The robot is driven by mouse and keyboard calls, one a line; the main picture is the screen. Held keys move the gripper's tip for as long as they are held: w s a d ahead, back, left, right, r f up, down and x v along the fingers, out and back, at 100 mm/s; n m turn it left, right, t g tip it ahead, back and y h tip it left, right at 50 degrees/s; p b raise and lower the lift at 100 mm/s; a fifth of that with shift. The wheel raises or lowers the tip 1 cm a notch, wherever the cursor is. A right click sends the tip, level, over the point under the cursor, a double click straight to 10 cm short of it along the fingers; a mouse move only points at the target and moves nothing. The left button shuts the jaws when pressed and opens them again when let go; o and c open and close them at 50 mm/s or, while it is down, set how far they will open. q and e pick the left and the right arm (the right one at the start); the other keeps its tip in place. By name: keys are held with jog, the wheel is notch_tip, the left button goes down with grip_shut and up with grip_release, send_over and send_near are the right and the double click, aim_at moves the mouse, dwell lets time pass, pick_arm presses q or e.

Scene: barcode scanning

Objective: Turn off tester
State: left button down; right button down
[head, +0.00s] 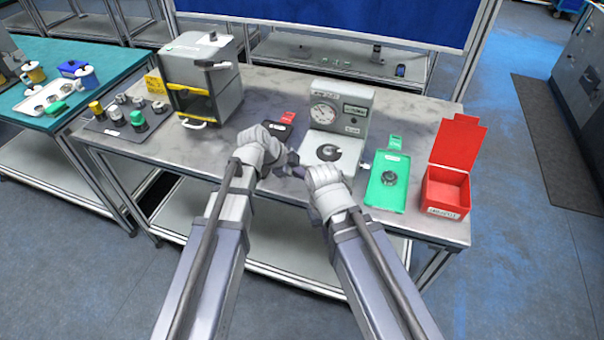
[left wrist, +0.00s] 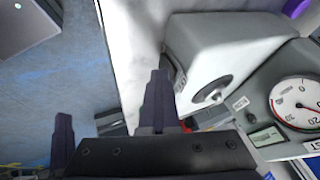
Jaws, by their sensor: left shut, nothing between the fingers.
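The tester (head: 340,110) is a grey box with a round dial and a small display, standing on the table's right half. Its light base (head: 312,150) carries a dark round disc (head: 330,153). A small pale knob (head: 366,166) shows at the base's right side. In the left wrist view the dial (left wrist: 298,103) is at the right, and the dark disc (left wrist: 210,95) has a metal piece at its centre. My left gripper (head: 288,160) is shut and empty, left of the base. My right gripper (head: 297,172) is at the base's front left; its fingers are too small to read.
A green tray (head: 385,198) with a dark round part and an open red box (head: 447,190) stand right of the tester. A dark tray with a red tag (head: 287,118) is left of it. A grey machine (head: 200,75) and several small parts are farther left.

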pick_arm(q)
jog(key=shift+w, duration=0.1)
jog(key=shift+r, duration=0.15)
jog(key=shift+r+p, duration=0.7)
jog(key=shift+p, duration=0.05)
